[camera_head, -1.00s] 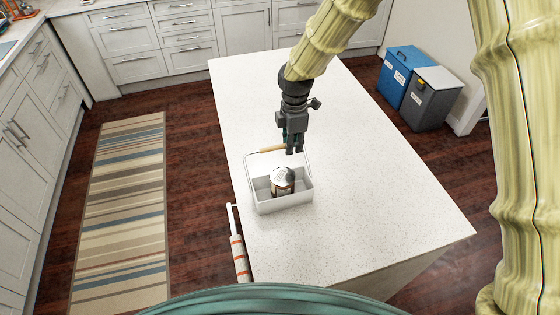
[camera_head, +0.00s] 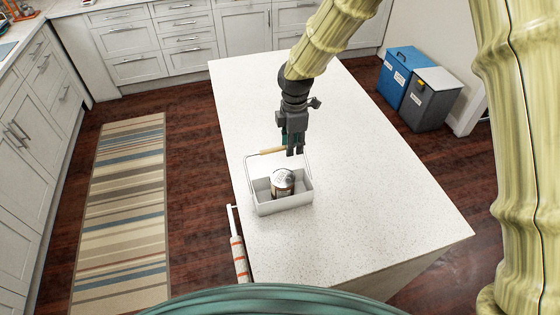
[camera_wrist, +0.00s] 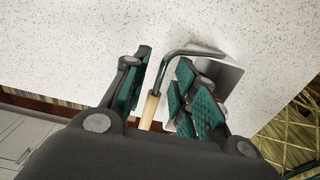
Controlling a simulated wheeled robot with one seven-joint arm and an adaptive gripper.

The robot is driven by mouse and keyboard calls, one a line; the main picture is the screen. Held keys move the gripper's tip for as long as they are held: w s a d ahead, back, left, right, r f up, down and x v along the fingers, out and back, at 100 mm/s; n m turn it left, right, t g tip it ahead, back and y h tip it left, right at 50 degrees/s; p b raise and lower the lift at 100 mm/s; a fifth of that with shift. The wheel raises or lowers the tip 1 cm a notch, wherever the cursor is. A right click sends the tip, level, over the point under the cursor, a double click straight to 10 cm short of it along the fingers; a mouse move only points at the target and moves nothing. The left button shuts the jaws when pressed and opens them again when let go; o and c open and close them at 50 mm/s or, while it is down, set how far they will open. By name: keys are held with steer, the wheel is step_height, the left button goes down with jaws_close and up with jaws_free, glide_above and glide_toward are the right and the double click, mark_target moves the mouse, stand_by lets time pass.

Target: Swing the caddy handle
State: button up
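The caddy (camera_head: 290,204) is a pale grey open box on the white counter. A silver-topped can (camera_head: 282,181) stands inside it. Its wire handle with a wooden grip (camera_head: 267,152) is raised above the box. My gripper (camera_head: 295,154) points down at the right end of the grip. In the wrist view, my gripper (camera_wrist: 163,62) has its fingers apart, with the wooden grip (camera_wrist: 149,112) and bent wire (camera_wrist: 180,52) between them. A gap shows between the left finger and the handle. Contact on the right side is unclear. The caddy is partly hidden by the right finger.
The white counter (camera_head: 370,190) is clear around the caddy. A towel on a rail (camera_head: 239,255) hangs at the counter's left side. Blue (camera_head: 399,72) and grey (camera_head: 431,98) bins stand on the floor at right. A striped rug (camera_head: 122,210) lies at left.

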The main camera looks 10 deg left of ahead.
steer(key=shift+r+p, duration=2)
steer(key=shift+r, duration=0.95)
